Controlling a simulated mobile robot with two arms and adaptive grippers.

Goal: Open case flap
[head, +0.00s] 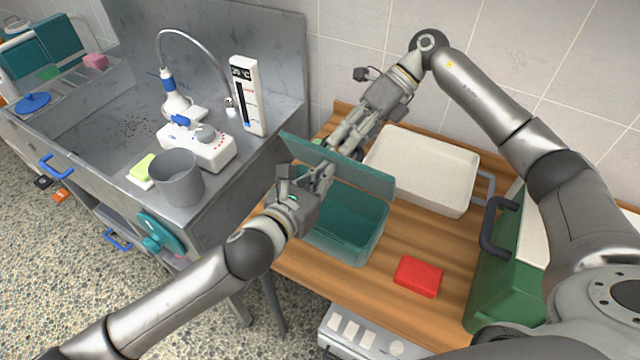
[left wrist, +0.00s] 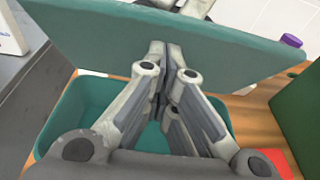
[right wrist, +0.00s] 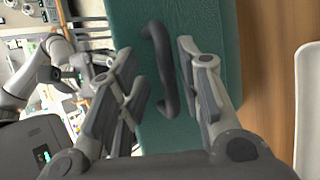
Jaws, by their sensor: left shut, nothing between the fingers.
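The teal case (head: 358,238) stands on the wooden table with its top open. Its flap (head: 372,182) is raised steeply along the case's back side. In the left wrist view the flap's inner face (left wrist: 90,35) spans above the open case (left wrist: 62,105). My left gripper (head: 327,172) is shut and empty, over the case opening and close to the flap's inner face. My right gripper (head: 338,148) is behind the flap. In the right wrist view its fingers are apart, one on each side of the dark handle (right wrist: 160,65) on the flap. Contact with the handle is unclear.
A red block (head: 418,277) lies right of the case. A white tray (head: 425,165) stands behind it. A green box with a dark handle (head: 497,228) is at the right. A metal sink counter (head: 222,188) with a grey cup (head: 177,180) is at left.

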